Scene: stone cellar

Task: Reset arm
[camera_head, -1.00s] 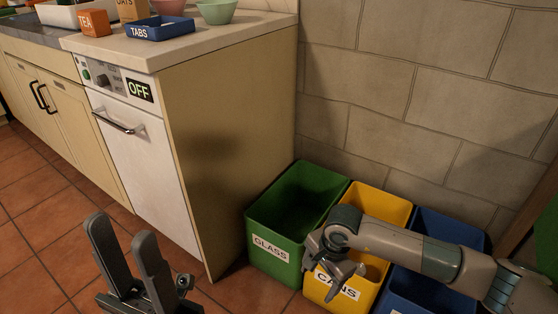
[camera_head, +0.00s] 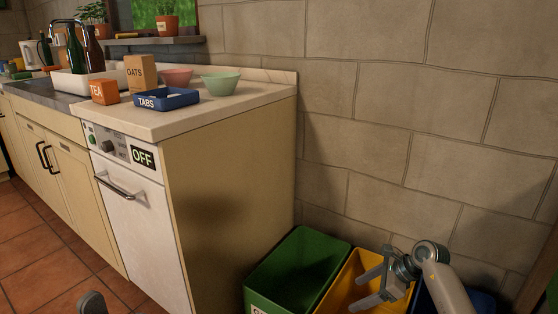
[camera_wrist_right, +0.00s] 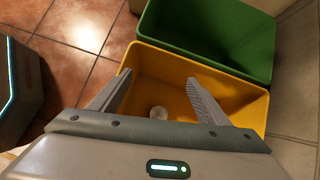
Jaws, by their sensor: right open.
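My right gripper (camera_head: 356,292) is open and empty above the yellow bin (camera_head: 338,287), its fingers pointing left. In the right wrist view its two fingers (camera_wrist_right: 158,76) are spread over the same yellow bin (camera_wrist_right: 245,95), with nothing between them. A small pale round thing (camera_wrist_right: 159,113) lies inside that bin. Of my left gripper, only a dark fingertip (camera_head: 91,303) shows at the bottom edge of the head view, so its jaws are hidden.
The green bin (camera_head: 297,265) stands left of the yellow one, against the cabinet side. A blue bin (camera_head: 425,301) is partly hidden behind my right arm. The stone wall is behind. The counter holds a blue TABS tray (camera_head: 167,100), bowls, boxes and bottles.

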